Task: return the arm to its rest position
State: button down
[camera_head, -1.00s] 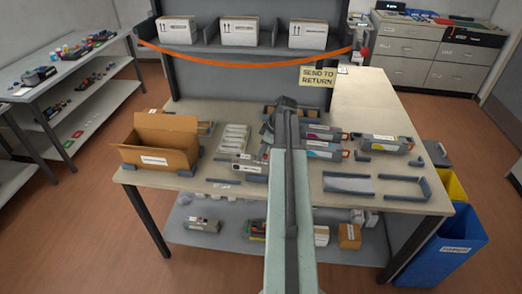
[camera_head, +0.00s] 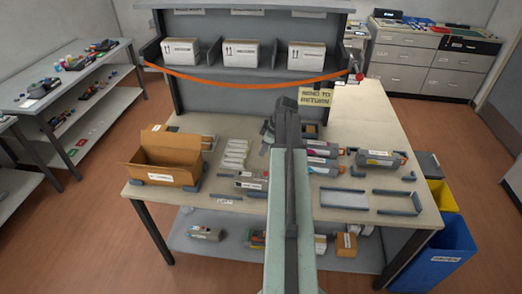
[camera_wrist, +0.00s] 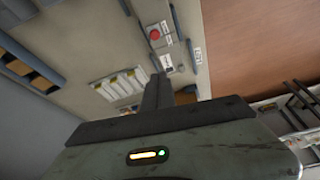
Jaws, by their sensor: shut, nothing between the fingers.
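My arm reaches forward over the workbench (camera_head: 385,130) in the head view, straight up the middle of the picture. My gripper (camera_head: 282,112) is at its far end, above the bench's middle, and is small and dark there. In the wrist view my gripper (camera_wrist: 158,88) has its dark fingers together with nothing between them. The bench top and a strip of floor show beyond the fingers. The arm hides part of the bench behind it.
An open cardboard box (camera_head: 165,158) stands at the bench's left. Toner cartridges (camera_head: 380,160) lie right of the arm. A shelf with white boxes (camera_head: 243,53) and an orange strap (camera_head: 250,84) rises behind. Blue (camera_head: 445,255) and yellow bins stand at the right.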

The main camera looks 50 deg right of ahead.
jog(key=shift+f, duration=0.1)
jog(key=w+a+f+n+g+b, duration=0.15)
jog(key=w+a, duration=0.25)
jog(key=a, duration=0.5)
jog(key=w+a+f+n+y+b, duration=0.15)
jog(key=w+a, duration=0.25)
jog(key=a, duration=0.6)
jog(key=w+a+f+n+h+b, duration=0.15)
jog(key=w+a, duration=0.25)
jog(key=a, duration=0.5)
jog(key=s+a+f+g+b, duration=0.1)
jog(key=s+a+f, duration=0.1)
jog(key=a, duration=1.4)
jog(key=s+a+f+m+g+h, duration=0.1)
jog(key=s+a+m, duration=0.1)
jog(key=s+m, duration=0.4)
jog(key=m, duration=0.3)
jog(key=shift+a+m+h+b, duration=0.3)
jog(key=shift+a+m+h, duration=0.05)
jog(key=shift+a+h, duration=0.05)
